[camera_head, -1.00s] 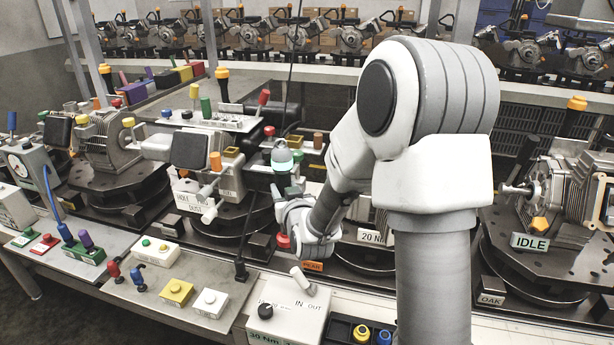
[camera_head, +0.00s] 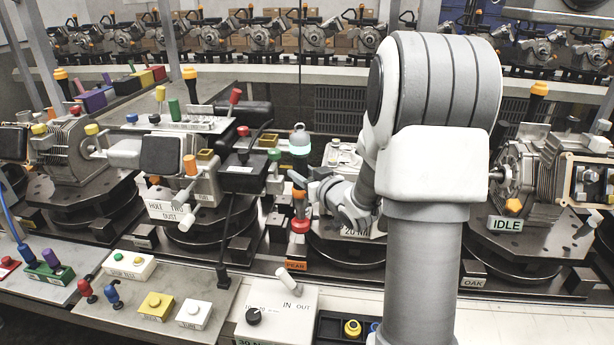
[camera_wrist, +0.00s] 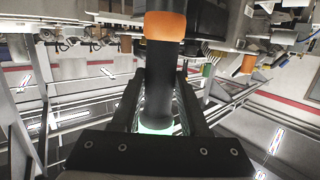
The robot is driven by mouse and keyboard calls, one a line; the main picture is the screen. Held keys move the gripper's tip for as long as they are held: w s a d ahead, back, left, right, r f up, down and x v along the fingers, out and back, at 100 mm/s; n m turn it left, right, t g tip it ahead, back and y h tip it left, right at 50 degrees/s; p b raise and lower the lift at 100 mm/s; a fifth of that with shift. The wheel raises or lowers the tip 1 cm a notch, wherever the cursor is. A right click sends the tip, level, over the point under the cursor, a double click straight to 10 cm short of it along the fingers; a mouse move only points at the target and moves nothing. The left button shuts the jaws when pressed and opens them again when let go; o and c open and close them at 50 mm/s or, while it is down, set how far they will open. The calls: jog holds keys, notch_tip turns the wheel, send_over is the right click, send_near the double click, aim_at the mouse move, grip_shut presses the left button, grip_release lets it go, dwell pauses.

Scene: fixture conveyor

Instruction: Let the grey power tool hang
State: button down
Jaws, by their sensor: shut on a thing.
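The grey power tool (camera_head: 300,141) is upright in the head view, with a green-lit grey top, an orange band and a red lower part. In the wrist view its black body (camera_wrist: 160,75) stands between the two fingers of my gripper (camera_wrist: 160,108). The orange band and a green glow show at its two ends. In the head view my gripper (camera_head: 306,182) comes from the right and is shut around the tool's middle, partly hidden. A thin dark line (camera_head: 300,70) runs upward above the tool; its join to the tool is unclear.
Machined fixtures on round turntables stand left and right, one labelled IDLE (camera_head: 507,224). A black box with a cable (camera_head: 243,172) is just left of the tool. A white switch box (camera_head: 283,315) and a button panel (camera_head: 180,290) are in front. Engines line the back.

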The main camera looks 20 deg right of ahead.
jog(key=shift+s+d, duration=0.2)
jog(key=shift+d, duration=0.25)
dwell(0.8)
jog(key=c, duration=0.7)
grip_release()
jog(key=shift+c, duration=0.2)
jog(key=o, duration=0.6)
jog(key=shift+c, duration=0.2)
jog(key=shift+f, duration=0.2)
jog(key=s+d+r+b, duration=0.1)
jog(key=s+r+b, duration=0.2)
jog(key=s, duration=1.4)
jog(key=shift+r, duration=0.15)
